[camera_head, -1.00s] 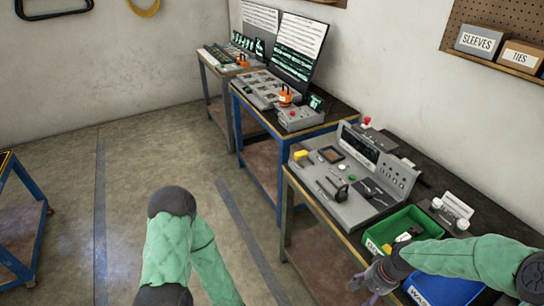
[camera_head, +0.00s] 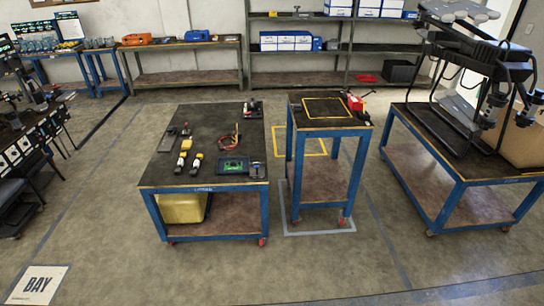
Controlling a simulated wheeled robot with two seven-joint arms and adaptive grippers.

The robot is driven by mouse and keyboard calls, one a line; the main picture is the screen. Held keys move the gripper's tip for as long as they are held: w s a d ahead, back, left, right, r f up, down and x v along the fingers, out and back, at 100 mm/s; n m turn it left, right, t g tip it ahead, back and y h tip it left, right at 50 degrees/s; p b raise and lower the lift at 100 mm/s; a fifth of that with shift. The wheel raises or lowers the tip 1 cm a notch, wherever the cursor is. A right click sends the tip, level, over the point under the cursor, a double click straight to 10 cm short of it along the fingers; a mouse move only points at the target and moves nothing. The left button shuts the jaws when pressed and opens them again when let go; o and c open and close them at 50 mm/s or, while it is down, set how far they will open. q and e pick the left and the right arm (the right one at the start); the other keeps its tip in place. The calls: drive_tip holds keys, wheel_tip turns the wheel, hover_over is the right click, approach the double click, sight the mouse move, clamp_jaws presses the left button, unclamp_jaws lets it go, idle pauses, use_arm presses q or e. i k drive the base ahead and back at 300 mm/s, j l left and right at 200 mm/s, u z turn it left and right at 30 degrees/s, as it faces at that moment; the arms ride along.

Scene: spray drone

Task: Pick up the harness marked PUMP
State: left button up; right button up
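A thin red looped cable (camera_head: 228,142), which may be a harness, lies on the dark top of a blue-legged cart (camera_head: 205,121). No PUMP mark can be read on it or on anything else in view. Two yellow-capped black and white parts (camera_head: 188,162) lie left of the cable, and a green-faced device (camera_head: 233,167) lies in front of it. Neither of my grippers is in view, so nothing held can be seen.
A narrow blue cart (camera_head: 334,133) with a yellow square outline and a red object stands right of the first. A large dark drone (camera_head: 465,80) rests on a blue table at right. Shelves with blue-white boxes line the back. The floor in front is open.

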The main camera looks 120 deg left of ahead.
sight(178, 171)
drive_tip(key=u, duration=1.75)
